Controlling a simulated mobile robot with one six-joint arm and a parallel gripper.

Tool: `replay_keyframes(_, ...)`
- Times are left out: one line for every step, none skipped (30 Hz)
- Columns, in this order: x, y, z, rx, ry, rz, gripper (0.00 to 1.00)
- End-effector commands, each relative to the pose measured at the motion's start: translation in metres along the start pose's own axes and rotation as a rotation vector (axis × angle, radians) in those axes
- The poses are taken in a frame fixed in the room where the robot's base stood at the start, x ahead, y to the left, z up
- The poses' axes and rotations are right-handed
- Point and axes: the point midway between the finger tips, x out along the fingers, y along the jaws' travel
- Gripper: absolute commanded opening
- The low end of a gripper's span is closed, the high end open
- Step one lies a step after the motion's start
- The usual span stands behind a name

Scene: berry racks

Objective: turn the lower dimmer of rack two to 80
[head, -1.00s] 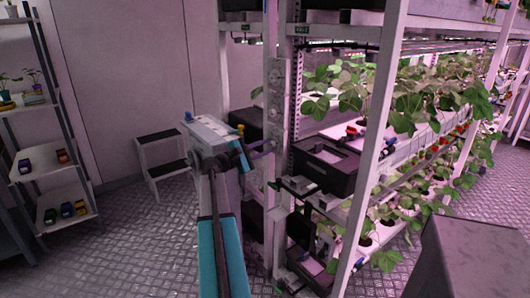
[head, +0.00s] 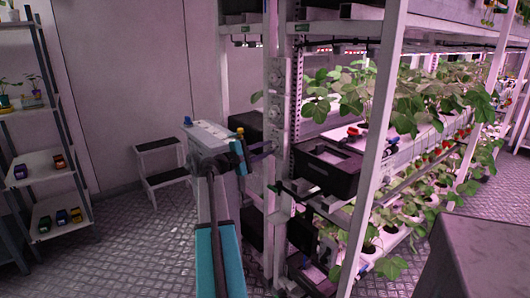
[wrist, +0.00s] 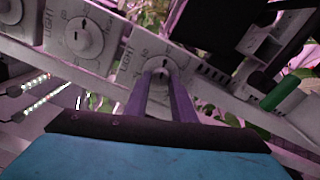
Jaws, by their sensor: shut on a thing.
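In the head view, my gripper (head: 264,150) reaches the lower part of the dimmer panel (head: 276,108) on the rack post. The gripped knob is hidden or too small there.
The rack (head: 375,150) carries strawberry plants on several levels. A black box (head: 326,168) stands just right of the panel. A dark block (head: 485,250) fills the lower right. Floor between is clear.

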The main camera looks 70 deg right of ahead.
Motion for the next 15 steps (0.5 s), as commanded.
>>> replay_keyframes(0.0000, 0.0026, -0.0004, -0.001, 0.002, 0.005, 0.01)
replay_keyframes(0.0000, 0.0026, -0.0004, -0.001, 0.002, 0.005, 0.01)
replay_keyframes(0.0000, 0.0026, -0.0004, -0.001, 0.002, 0.005, 0.01)
replay_keyframes(-0.0001, 0.0026, -0.0005, -0.001, 0.002, 0.005, 0.01)
replay_keyframes(-0.0001, 0.0026, -0.0005, -0.002, 0.002, 0.005, 0.28)
replay_keyframes(-0.0001, 0.0025, -0.0005, -0.002, 0.002, 0.004, 0.35)
replay_keyframes(-0.0001, 0.0023, -0.0005, -0.002, 0.002, 0.004, 0.40)
replay_keyframes(-0.0001, 0.0021, -0.0005, -0.002, 0.002, 0.003, 0.42)
replay_keyframes(-0.0001, 0.0018, -0.0005, -0.002, 0.002, 0.003, 0.42)
replay_keyframes(-0.0002, 0.0016, -0.0005, -0.002, 0.002, 0.003, 0.42)
replay_keyframes(-0.0002, 0.0015, -0.0005, -0.002, 0.002, 0.002, 0.42)
replay_keyframes(-0.0002, 0.0013, -0.0004, -0.002, 0.001, 0.002, 0.42)
replay_keyframes(-0.0002, 0.0012, -0.0004, -0.002, 0.001, 0.002, 0.42)
replay_keyframes(-0.0003, 0.0011, -0.0004, -0.002, 0.001, 0.002, 0.42)
replay_keyframes(-0.0003, 0.0009, -0.0004, -0.002, 0.001, 0.002, 0.42)
